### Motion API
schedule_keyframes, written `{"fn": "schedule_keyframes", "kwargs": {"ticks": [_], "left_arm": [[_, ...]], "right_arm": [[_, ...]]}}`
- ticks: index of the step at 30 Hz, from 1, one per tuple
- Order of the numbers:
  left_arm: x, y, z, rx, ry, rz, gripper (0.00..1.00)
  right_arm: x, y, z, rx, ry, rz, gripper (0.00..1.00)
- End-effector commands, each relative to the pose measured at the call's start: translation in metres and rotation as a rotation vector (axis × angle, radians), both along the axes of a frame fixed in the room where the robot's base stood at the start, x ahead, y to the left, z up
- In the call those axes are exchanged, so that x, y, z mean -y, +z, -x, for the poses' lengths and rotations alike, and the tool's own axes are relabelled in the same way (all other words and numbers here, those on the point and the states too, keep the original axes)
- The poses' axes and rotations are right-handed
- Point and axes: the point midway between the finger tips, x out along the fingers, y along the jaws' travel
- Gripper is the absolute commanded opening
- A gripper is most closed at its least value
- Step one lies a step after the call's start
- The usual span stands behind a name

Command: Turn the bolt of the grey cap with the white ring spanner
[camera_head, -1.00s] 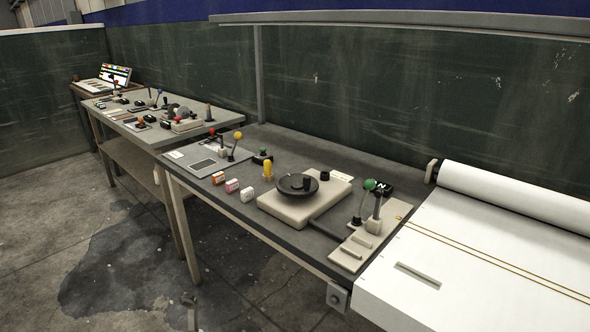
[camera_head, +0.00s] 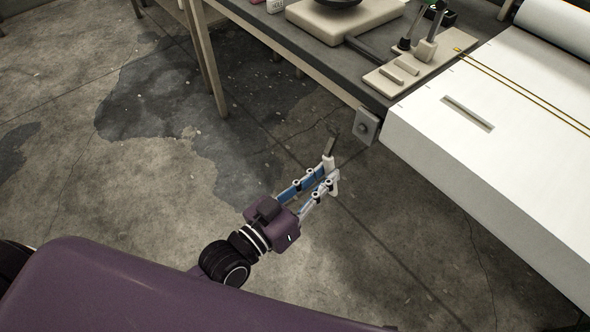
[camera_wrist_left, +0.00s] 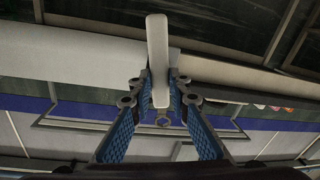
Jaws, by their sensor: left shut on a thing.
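My left gripper (camera_head: 330,178) is low in the middle of the head view, its blue-padded fingers shut on the white ring spanner (camera_head: 330,147). The spanner's thin grey end points up in the picture, towards the table corner. In the left wrist view the spanner (camera_wrist_left: 157,45) is a pale bar between the fingertips (camera_wrist_left: 158,88). The grey cap (camera_head: 366,126), a square plate with a round bolt at its middle, is on the table's front corner beside the white machine. The spanner is apart from it in the picture, to its lower left. My right gripper is not in view.
The table (camera_head: 300,50) carries a cream block (camera_head: 345,22) and a lever plate (camera_head: 412,68) above the cap. The large white machine bed (camera_head: 490,150) fills the right side. Concrete floor lies open below the gripper.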

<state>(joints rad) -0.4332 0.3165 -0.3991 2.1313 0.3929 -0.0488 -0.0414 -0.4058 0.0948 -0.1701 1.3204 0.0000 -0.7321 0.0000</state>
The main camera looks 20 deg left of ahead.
Motion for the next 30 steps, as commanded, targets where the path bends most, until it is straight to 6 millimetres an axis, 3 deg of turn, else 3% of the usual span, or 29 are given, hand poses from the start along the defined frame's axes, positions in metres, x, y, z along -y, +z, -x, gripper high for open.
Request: {"fn": "schedule_keyframes", "kwargs": {"ticks": [1,3,9,30], "left_arm": [[0.003,-0.024,-0.006,0.007,-0.032,-0.011,0.00],[0.006,-0.041,-0.012,0.007,-0.064,-0.009,0.00],[0.007,-0.067,-0.022,0.006,-0.109,-0.003,0.00],[0.028,-0.071,-0.053,0.005,-0.114,0.003,0.00]], "right_arm": [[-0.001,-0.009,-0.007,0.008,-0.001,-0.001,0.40],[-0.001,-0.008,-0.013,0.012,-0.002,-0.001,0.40],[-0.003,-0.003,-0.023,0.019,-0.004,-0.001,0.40],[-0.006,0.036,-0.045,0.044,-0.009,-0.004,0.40]]}}
